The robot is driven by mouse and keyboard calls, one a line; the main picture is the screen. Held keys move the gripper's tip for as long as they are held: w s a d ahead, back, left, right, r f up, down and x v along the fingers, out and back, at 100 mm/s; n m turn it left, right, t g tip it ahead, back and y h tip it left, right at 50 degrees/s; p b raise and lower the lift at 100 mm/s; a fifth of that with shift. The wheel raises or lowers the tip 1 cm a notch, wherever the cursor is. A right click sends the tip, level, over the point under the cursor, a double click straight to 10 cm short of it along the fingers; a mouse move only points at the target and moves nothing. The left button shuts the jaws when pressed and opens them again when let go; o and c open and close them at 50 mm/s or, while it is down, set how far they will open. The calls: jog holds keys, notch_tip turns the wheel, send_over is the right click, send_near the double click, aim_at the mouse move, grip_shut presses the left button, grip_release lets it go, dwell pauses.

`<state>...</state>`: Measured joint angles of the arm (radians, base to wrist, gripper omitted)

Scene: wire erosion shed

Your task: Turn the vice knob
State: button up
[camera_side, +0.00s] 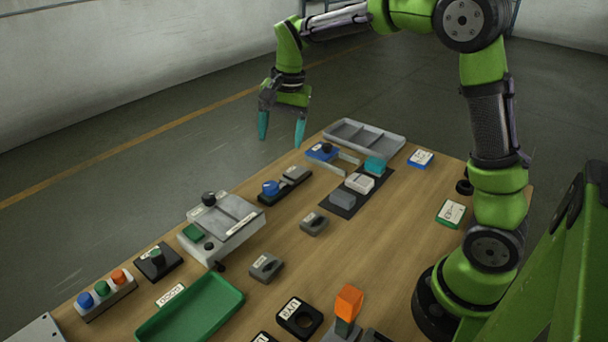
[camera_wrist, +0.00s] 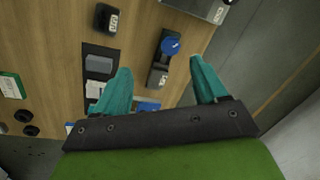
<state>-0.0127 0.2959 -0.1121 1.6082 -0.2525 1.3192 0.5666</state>
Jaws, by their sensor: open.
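A round blue knob (camera_side: 270,187) sits on a dark base beside a grey block (camera_side: 297,173), near the far edge of the table; I take it for the vice knob, but the labels are too small to read. In the wrist view the blue knob (camera_wrist: 170,46) shows beyond the gap between my fingertips, upright on its base. My gripper (camera_side: 281,141) is open and empty, with teal fingers pointing down. It hangs in the air above and behind the knob, apart from it. It also shows in the wrist view (camera_wrist: 160,67).
A pale box with a black knob (camera_side: 222,225) stands to the left, with a green tray (camera_side: 190,312) nearer. Bare wood lies in the middle.

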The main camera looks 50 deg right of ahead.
aim_at(271, 185)
jog(key=w+d+m+g, duration=0.1)
jog(key=w+d+m, duration=0.1)
jog(key=w+m, duration=0.5)
jog(key=shift+m+h, duration=0.4)
jog(key=shift+m, duration=0.4)
jog(key=f, duration=1.7)
jog(key=shift+s+a, duration=0.1)
jog(key=shift+s, duration=0.3)
jog(key=shift+c, duration=0.5)
jog(key=c, duration=1)
